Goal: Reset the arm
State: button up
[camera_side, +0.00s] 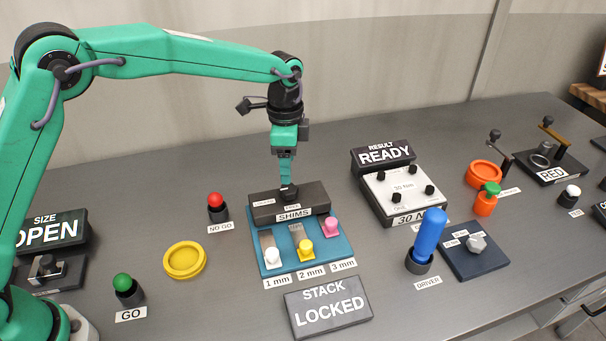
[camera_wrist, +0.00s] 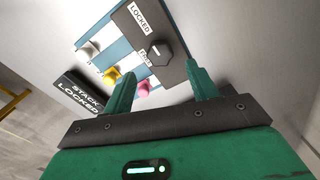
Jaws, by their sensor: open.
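My gripper (camera_side: 287,178) is at the end of my green arm, low over the black shims block (camera_side: 317,196) at the back of the blue shim board (camera_side: 340,250). In the wrist view my two green fingers (camera_wrist: 160,85) stand apart, open, with the black knob (camera_wrist: 159,53) of the block between and beyond them. Nothing is seen held in them. In the side view the fingertips are close above the knob; I cannot tell whether they touch it.
White, yellow and pink shim knobs (camera_side: 304,247) stand in front of the block. A sign reading STACK LOCKED (camera_side: 328,322) lies in front. Red (camera_side: 216,205) and green (camera_side: 122,282) buttons and a yellow ring (camera_side: 185,272) are left.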

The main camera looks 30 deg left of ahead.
jog(key=shift+r, duration=0.65)
jog(key=shift+a+r, duration=0.15)
jog(key=shift+r, duration=0.1)
jog(key=s+a+r+n+t, duration=0.3)
jog(key=s+a+r+n, duration=0.3)
jog(key=s+a+r, duration=0.5)
jog(key=s+a+n+t, duration=0.1)
jog(key=s+a+n, duration=0.2)
jog(key=s, duration=0.6)
jog(key=s+a+f+n+t, duration=0.1)
jog(key=s+a+n, duration=0.2)
jog(key=s, duration=0.6)
jog(key=shift+s+a+n+t, duration=0.3)
jog(key=shift+a+n, duration=0.1)
jog(key=shift+a, duration=0.25)
